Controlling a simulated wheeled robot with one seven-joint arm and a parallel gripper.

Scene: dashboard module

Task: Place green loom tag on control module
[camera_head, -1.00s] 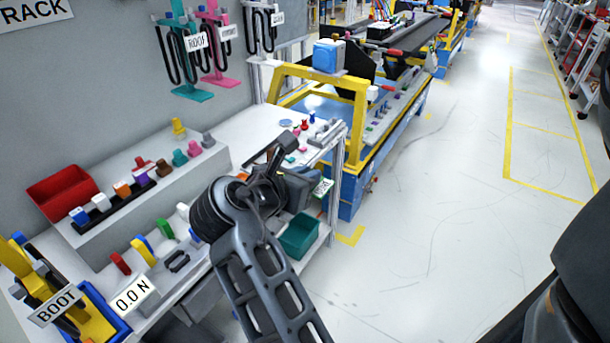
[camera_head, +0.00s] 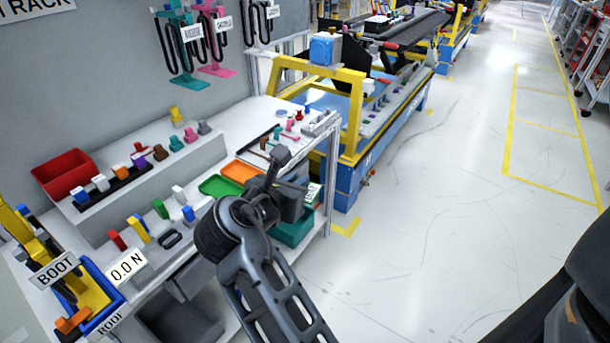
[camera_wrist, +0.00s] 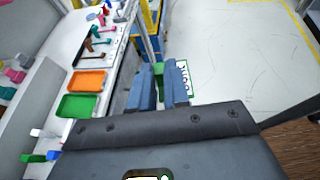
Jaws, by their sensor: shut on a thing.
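The green loom tag (camera_wrist: 184,78), with a white lettered face and green edge, is at the fingertips of my gripper (camera_wrist: 160,88) in the wrist view. A bit of green shows between the two blue-grey fingers, which are shut on it. In the head view my gripper (camera_head: 304,193) is off the front edge of the bench, with the tag (camera_head: 315,194) at its tip. The tag is clear of the bench top. Part of the lettering is hidden or too small to read. I cannot tell which part is the control module.
The white bench (camera_head: 235,135) carries a green tray (camera_head: 221,186), an orange tray (camera_head: 241,172) and several small coloured parts. A teal bin (camera_head: 294,233) sits below my gripper. A blue stand with a yellow frame (camera_head: 356,110) is beyond. The floor at right is clear.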

